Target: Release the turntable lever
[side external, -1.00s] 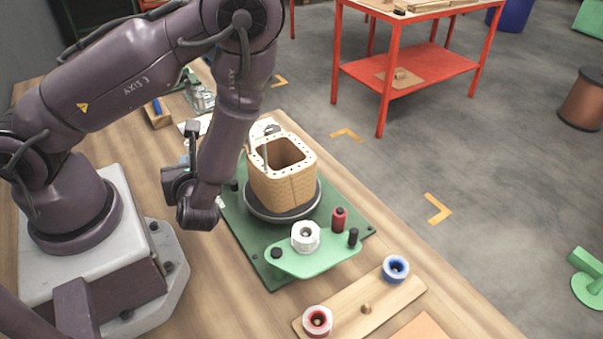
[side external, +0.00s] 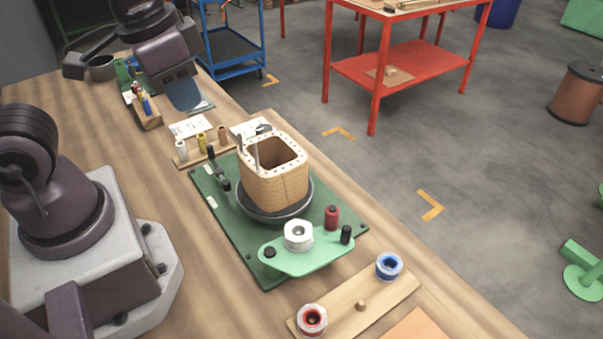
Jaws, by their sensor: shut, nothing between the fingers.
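The green fixture plate (side external: 262,272) lies on the wooden bench. On it is a dark round turntable (side external: 262,215) carrying a tan, square, hollow coil former (side external: 270,190) with pins along its top rim. A small black lever-like part (side external: 218,172) sits on the plate just left of the turntable; its exact position is hard to read at this size. My gripper (side external: 183,93) is at the upper left, well away from the plate and the lever. It looks shut and empty, touching nothing on the fixture; its fingertips are not clearly shown.
A green bracket (side external: 305,260) with a white spool (side external: 298,235) stands at the front of the plate. A wooden board (side external: 350,312) holds red and blue spools. Small spools (side external: 202,143) and a tool holder (side external: 148,115) lie behind. Space above the former is clear.

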